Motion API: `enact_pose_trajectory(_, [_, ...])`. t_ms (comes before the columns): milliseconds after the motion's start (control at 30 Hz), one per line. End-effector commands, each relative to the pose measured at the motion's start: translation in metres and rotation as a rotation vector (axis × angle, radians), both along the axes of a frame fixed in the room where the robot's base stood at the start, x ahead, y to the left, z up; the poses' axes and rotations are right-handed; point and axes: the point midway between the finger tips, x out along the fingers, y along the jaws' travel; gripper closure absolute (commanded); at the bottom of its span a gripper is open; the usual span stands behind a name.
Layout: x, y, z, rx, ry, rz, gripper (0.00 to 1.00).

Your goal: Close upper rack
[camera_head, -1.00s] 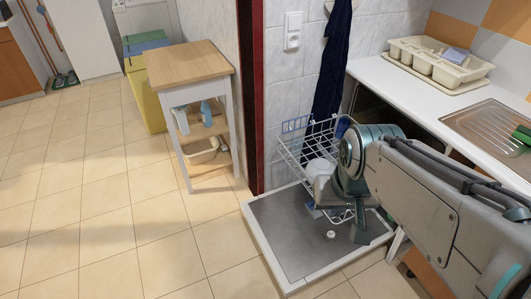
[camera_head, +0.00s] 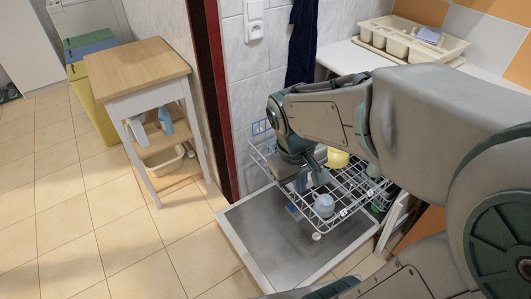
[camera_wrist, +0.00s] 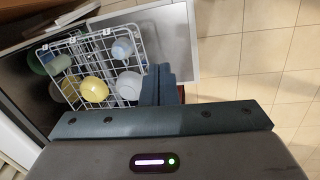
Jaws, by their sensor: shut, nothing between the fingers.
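The upper rack (camera_head: 345,192) is a white wire basket, pulled out above the open dishwasher door (camera_head: 270,240). It holds a yellow bowl (camera_head: 337,158) and a pale blue cup (camera_head: 324,205). In the wrist view the rack (camera_wrist: 72,48) holds the yellow bowl (camera_wrist: 94,89), the blue cup (camera_wrist: 122,48), a white cup (camera_wrist: 130,85) and greenish dishes. My gripper (camera_head: 302,186) points down at the rack's left, outer side, and also shows in the wrist view (camera_wrist: 158,84). It is shut and empty. I cannot tell whether it touches the rack; my arm hides part of the rack.
A white counter (camera_head: 345,60) with a cutlery tray (camera_head: 410,42) stands above and behind the rack. A small wooden-topped cart (camera_head: 138,75) stands to the left. The tiled floor (camera_head: 110,235) between the cart and the door is free.

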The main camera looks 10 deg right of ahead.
Motion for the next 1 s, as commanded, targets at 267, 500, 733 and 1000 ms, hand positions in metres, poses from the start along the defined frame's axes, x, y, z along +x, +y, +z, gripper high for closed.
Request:
enact_pose_trajectory(267, [0.040,0.002,-0.078,-0.220,0.220,0.279,1.00])
enact_pose_trajectory(500, [0.077,0.007,-0.138,-0.443,0.393,0.508,1.00])
enact_pose_trajectory(733, [0.114,0.020,-0.195,-0.688,0.548,0.723,1.00])
enact_pose_trajectory(1000, [0.157,0.052,-0.261,-1.021,0.708,0.959,1.00])
